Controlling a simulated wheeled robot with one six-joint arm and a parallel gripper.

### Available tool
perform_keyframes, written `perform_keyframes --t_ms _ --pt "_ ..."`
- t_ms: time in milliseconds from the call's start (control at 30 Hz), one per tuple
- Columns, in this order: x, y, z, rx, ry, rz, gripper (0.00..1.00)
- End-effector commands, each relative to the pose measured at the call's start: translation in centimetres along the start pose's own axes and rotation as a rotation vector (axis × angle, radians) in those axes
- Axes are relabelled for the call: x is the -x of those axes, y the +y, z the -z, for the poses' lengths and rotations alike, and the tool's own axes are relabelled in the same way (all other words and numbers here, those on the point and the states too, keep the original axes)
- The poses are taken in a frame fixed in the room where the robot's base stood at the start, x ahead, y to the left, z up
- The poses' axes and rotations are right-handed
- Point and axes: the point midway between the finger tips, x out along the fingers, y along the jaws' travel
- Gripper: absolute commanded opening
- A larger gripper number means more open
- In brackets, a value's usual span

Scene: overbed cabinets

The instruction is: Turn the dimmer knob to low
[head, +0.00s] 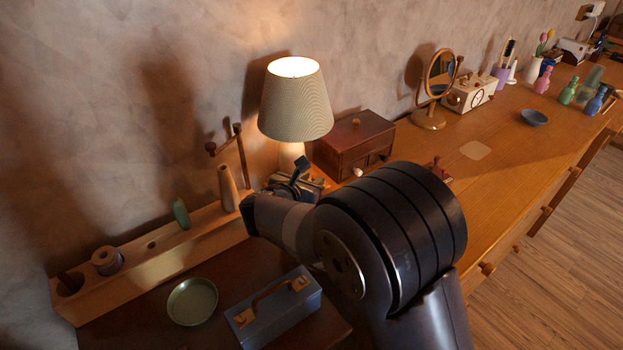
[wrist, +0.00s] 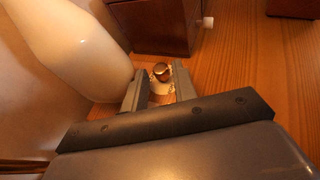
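The dimmer knob (wrist: 162,70) is a small, round, brass-brown knob on a pale base in the wrist view. It shows between the two fingertips of my gripper (wrist: 159,84), with a visible gap beside it. The fingers look apart and not closed on it. The lit table lamp (head: 295,105) has a ribbed shade; its white rounded body (wrist: 75,45) stands just left of my fingers in the wrist view. In the head view my gripper (head: 297,182) is by the lamp's foot, and the knob is hidden there.
A dark wooden box with drawers (head: 353,145) stands right behind the knob. A pale wooden rack (head: 150,262), a green dish (head: 192,301) and a blue toolbox (head: 275,308) lie left and front. A round mirror (head: 438,75) stands farther right. The wooden top (head: 500,140) has clear room.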

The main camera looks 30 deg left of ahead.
Motion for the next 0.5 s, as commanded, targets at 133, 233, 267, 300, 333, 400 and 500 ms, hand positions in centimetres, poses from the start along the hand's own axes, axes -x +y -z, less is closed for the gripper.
perform_keyframes --t_ms 133,233,267,300,333,400,500 --pt "-0.75 0.01 0.03 0.0 0.001 -0.001 0.27" --pt "-0.82 0.02 0.04 0.0 0.001 -0.001 0.27" --pt "-0.82 0.02 0.04 0.0 0.001 -0.001 0.27" --pt "-0.81 0.02 0.03 0.0 0.001 -0.001 0.27" --pt "-0.8 0.01 0.03 0.0 0.001 -0.001 0.27" --pt "-0.79 0.01 0.03 0.0 0.001 -0.001 0.25" --pt "-0.79 0.01 0.02 0.0 0.001 -0.001 0.17"
